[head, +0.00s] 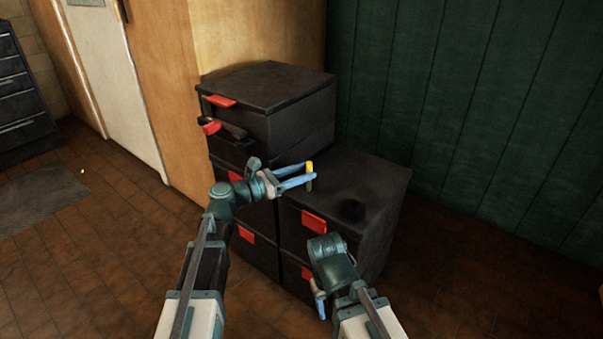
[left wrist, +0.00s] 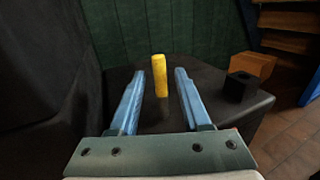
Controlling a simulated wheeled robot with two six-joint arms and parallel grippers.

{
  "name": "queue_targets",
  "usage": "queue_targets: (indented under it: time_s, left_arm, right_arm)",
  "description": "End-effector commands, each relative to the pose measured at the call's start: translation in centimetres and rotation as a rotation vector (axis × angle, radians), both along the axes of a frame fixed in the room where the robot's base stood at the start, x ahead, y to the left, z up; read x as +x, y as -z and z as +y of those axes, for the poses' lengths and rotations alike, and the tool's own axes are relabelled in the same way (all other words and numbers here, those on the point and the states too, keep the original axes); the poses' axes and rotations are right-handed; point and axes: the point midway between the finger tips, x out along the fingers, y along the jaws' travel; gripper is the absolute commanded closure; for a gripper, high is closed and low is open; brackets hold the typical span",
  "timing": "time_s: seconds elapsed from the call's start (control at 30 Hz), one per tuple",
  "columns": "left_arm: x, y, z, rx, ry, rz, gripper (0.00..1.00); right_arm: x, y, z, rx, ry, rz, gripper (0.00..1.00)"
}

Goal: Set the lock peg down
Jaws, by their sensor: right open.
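The lock peg (head: 310,166) has a yellow upper part and a darker lower part. It is upright over the low black cabinet's top (head: 372,180). In the left wrist view the peg (left wrist: 160,76) shows between the two blue fingers, with a gap on each side. My left gripper (head: 309,178) is open around or just short of it. I cannot tell whether the peg's foot touches the cabinet top. My right gripper (head: 319,301) is lower, in front of the low cabinet's drawers, and is open; it is partly hidden by its own wrist.
A taller black cabinet (head: 290,87) with red handles stands behind on the left. A dark round patch (head: 349,209) marks the low top. The left wrist view shows a black block (left wrist: 240,87) and an orange box (left wrist: 252,65) at right. A green wall (head: 470,110) is behind.

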Motion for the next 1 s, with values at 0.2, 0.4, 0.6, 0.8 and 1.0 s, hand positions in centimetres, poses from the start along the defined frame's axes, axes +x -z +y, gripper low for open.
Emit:
queue_targets:
  time_s: [0.2, 0.4, 0.6, 0.8, 1.0]
  left_arm:
    - [0.0, -0.6, 0.0, 0.000, 0.000, 0.000, 0.53]
    - [-1.9, -0.3, 3.0, 0.000, -0.004, 0.000, 0.53]
    - [-4.1, -0.3, 6.6, 0.000, -0.004, 0.000, 0.53]
    - [-5.6, -0.3, 9.1, 0.000, -0.003, 0.000, 0.53]
    - [-6.2, -0.3, 10.2, 0.000, -0.001, 0.000, 0.53]
  right_arm:
    - [0.0, -0.6, 0.0, 0.000, 0.000, 0.000, 0.50]
    - [0.0, -0.3, 0.0, 0.000, 0.000, 0.000, 0.50]
    - [0.0, -0.3, 0.0, 0.000, 0.000, 0.000, 0.50]
    - [0.0, -0.3, 0.0, 0.000, 0.000, 0.000, 0.50]
    - [0.0, -0.3, 0.0, 0.000, 0.000, 0.000, 0.50]
